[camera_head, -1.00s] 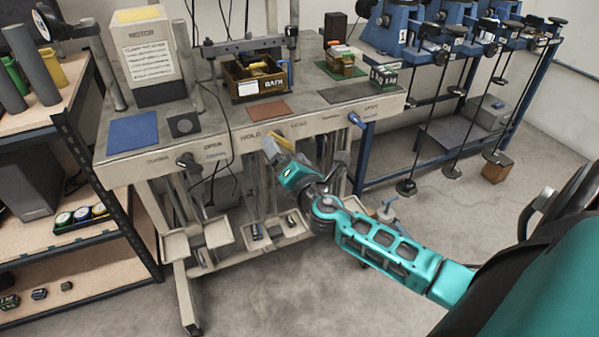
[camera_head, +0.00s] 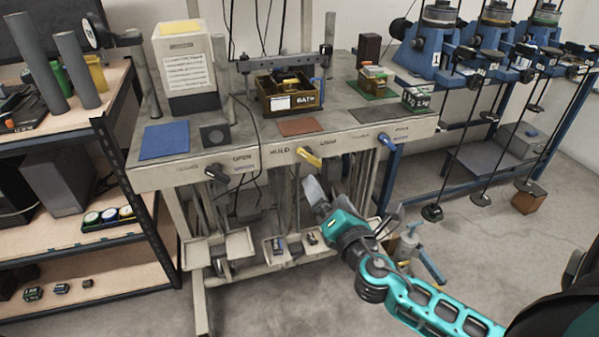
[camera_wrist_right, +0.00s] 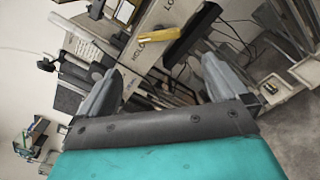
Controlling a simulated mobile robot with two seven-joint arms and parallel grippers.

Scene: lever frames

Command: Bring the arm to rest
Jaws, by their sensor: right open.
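My right gripper (camera_head: 352,198) is open and empty, in front of and below the front edge of the bench (camera_head: 258,152). The yellow lever (camera_head: 309,157) on the bench front is above and left of it, apart from the fingers. It also shows in the right wrist view (camera_wrist_right: 157,37), beyond the gap between the open fingers (camera_wrist_right: 160,85). A black lever (camera_head: 216,172) is on the left of the bench front. A blue lever (camera_head: 388,143) is on the right. My left gripper is not in view.
Small trays (camera_head: 240,245) hang low under the bench, left of my right gripper. A grey pump-like device (camera_head: 408,245) stands behind my forearm. Blue machines (camera_head: 440,55) with hanging rods stand at the right. Shelves (camera_head: 110,200) stand at the left. Floor is open in front.

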